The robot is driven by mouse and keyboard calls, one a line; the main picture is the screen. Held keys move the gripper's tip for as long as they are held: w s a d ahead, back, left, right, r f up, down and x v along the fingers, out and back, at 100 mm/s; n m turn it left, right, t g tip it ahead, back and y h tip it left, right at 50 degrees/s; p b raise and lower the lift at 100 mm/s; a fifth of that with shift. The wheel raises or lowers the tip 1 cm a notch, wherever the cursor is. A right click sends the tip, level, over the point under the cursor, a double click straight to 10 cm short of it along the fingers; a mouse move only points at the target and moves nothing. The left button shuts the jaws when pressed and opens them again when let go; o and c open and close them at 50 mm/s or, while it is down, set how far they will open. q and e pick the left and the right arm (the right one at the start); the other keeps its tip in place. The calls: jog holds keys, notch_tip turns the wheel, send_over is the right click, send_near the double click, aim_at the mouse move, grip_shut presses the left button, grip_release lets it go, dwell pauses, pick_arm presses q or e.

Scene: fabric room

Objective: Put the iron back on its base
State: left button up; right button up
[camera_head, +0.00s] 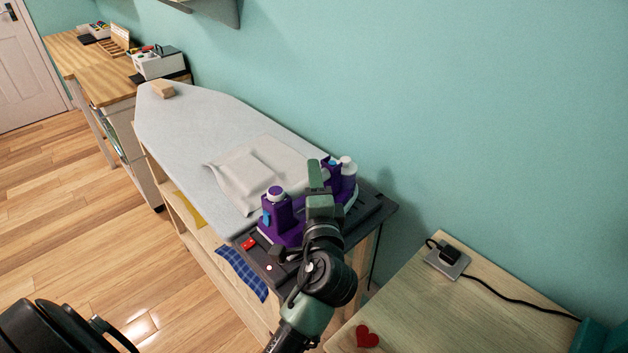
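A purple iron (275,217) with white and light-blue parts is at the near end of the ironing board (185,130). It is over or on the dark base (372,212), a flat plate at that end. Purple parts show on both sides of the gripper. The fingertips are not clear, so I cannot tell if they grip it or if the iron rests fully on the base.
A folded white cloth (250,172) lies on the board beside the iron. A blue plaid cloth (242,272) hangs below the near end. A side table (405,310) with a power socket (447,261) and red heart (367,337) stands at right. The wall is close behind the board.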

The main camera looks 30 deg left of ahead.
pick_arm(q)
jog(key=shift+r, duration=0.1)
jog(key=shift+s+d, duration=0.1)
jog(key=b+v, duration=0.1)
jog(key=v, duration=0.6)
